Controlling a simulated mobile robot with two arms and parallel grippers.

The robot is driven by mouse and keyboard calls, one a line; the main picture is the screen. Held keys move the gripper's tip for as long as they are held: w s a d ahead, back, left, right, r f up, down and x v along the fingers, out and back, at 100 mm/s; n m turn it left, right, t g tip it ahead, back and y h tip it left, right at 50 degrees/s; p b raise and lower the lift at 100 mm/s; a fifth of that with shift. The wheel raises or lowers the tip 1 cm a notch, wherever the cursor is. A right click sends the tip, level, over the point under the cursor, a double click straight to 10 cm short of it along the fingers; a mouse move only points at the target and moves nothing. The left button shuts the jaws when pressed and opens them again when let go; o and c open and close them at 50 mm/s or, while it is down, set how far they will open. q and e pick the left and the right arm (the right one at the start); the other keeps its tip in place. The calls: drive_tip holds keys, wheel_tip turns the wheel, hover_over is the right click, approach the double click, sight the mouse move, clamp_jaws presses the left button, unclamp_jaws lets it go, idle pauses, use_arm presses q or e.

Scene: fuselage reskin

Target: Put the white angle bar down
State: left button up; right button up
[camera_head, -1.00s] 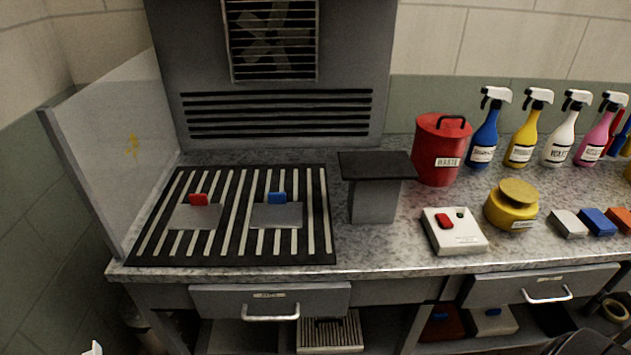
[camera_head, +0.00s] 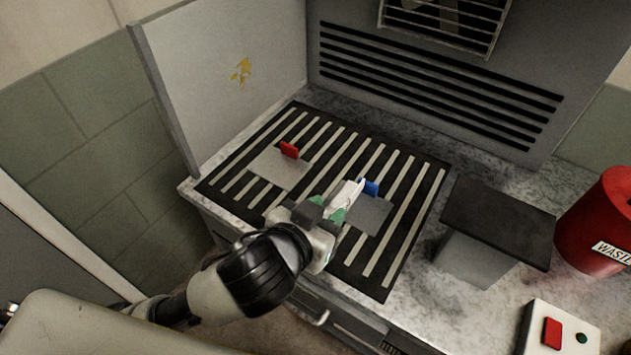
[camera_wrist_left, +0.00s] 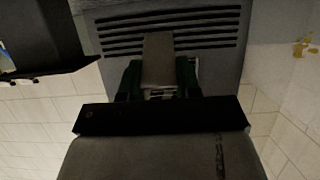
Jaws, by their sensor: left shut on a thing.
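The white angle bar (camera_head: 347,193) is held in my left gripper (camera_head: 328,210), which has green finger pads shut on its near end. It is over the striped rack (camera_head: 405,235), between the plate with the red tab (camera_head: 289,150) and the plate with the blue tab (camera_head: 370,187). Whether it touches the rack cannot be told. In the left wrist view the bar (camera_wrist_left: 158,60) sticks out between the green fingers, with the slotted wall panel behind. My right gripper is not in view.
A side panel (camera_head: 230,75) stands left of the rack. A grey block with a dark top (camera_head: 497,222) stands to its right, then a red waste bin (camera_head: 600,225) and a white box with a red button (camera_head: 560,340). The slotted panel (camera_head: 430,85) rises behind.

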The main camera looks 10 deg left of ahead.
use_arm(q)
drive_tip(key=w+a+f, duration=0.4)
drive_tip(key=w+a, duration=0.1)
drive_tip(key=w+a+f, duration=0.2)
drive_tip(key=shift+w+a+f+p, duration=0.25)
drive_tip(key=shift+w+a+p, duration=0.05)
drive_tip(key=shift+a+p, duration=0.1)
wheel_tip(320, 180, down, 4)
drive_tip(key=shift+r, duration=0.1)
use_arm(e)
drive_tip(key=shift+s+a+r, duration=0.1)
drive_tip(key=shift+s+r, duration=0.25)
use_arm(q)
drive_tip(key=shift+f, duration=0.2)
drive_tip(key=shift+f, duration=0.15)
drive_tip(key=o, duration=1)
drive_tip(key=shift+c, duration=0.2)
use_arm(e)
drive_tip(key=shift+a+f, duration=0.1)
